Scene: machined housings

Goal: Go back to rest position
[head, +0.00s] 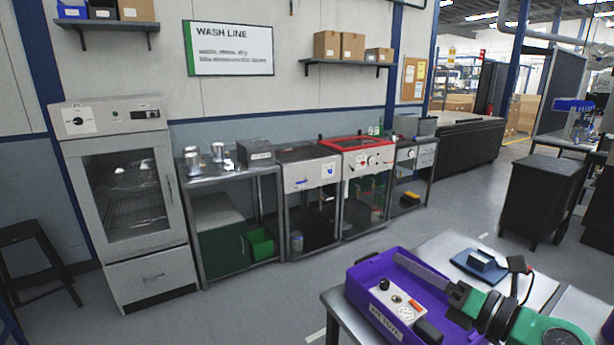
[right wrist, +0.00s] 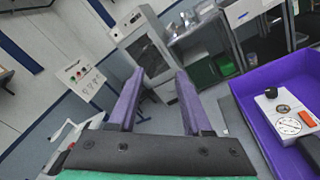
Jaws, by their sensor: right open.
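My right gripper (head: 402,262) comes in from the lower right in the head view, above the purple bin on the near table. In the right wrist view its two purple-grey fingers (right wrist: 160,76) stand apart with nothing between them. The purple bin (head: 362,302) has a white label on its front and holds a pale control box (head: 395,299) with a black knob and an orange switch. The bin also shows at the right of the right wrist view (right wrist: 244,104), beside the fingers. My left gripper is in neither view.
The near metal table (head: 338,305) also bears a blue tray (head: 465,266) with a grey part. An oven-like cabinet (head: 120,200), workbenches (head: 230,175) and a red-framed station (head: 358,143) line the wall. Open floor (head: 255,312) lies between them and the table.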

